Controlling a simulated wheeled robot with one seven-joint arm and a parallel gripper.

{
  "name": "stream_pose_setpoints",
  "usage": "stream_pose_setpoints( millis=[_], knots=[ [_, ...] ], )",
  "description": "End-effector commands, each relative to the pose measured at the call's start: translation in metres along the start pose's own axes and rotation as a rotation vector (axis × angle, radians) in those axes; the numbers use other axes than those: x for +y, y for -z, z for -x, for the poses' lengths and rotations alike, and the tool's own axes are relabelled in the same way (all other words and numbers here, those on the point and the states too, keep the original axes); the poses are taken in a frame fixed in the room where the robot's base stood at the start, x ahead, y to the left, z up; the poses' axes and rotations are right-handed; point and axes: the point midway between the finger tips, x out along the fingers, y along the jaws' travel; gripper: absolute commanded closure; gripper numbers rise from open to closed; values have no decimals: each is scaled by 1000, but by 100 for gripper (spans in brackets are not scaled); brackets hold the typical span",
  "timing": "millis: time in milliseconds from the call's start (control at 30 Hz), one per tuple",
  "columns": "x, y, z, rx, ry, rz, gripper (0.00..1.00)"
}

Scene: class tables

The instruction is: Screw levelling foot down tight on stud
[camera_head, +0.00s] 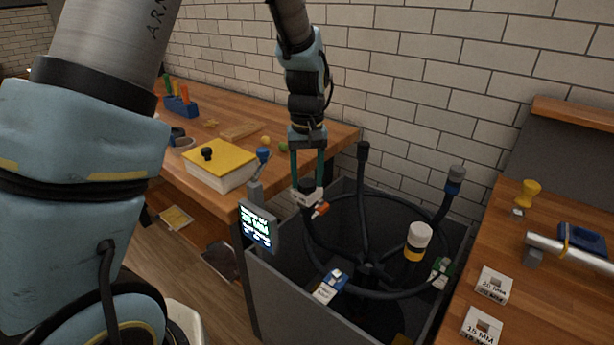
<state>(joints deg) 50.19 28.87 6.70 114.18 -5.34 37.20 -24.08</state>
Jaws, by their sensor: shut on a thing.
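An upturned black frame (367,268) with a ring and several legs stands inside a grey open box. Its leg ends differ: one is plain black (363,151), one grey and blue (455,178), and one has a white cap over a yellow band (418,236). The stud and thread are hidden, so I cannot tell how the foot is seated.
A small lit display (258,226) stands at the grey box's (350,190) left corner. Blue-white (330,286) and green-white (440,272) pieces sit by the ring. The left table holds a yellow-topped book (220,165). White blocks (494,285) and a metal bar (570,252) lie on the right table.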

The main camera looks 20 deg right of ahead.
Motion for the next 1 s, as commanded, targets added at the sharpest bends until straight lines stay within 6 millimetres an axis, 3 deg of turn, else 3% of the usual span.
stream_pose_setpoints(
  millis=[33,233,500,867,1000],
  knots=[
    [0,0,0,0,0,0,55],
    [0,0,0,0,0,-53,77],
    [-1,0,1,0,0,-376,77],
    [-1,0,0,0,-1,-422,77],
    [-2,1,2,-1,-1,-588,77]
  ],
)
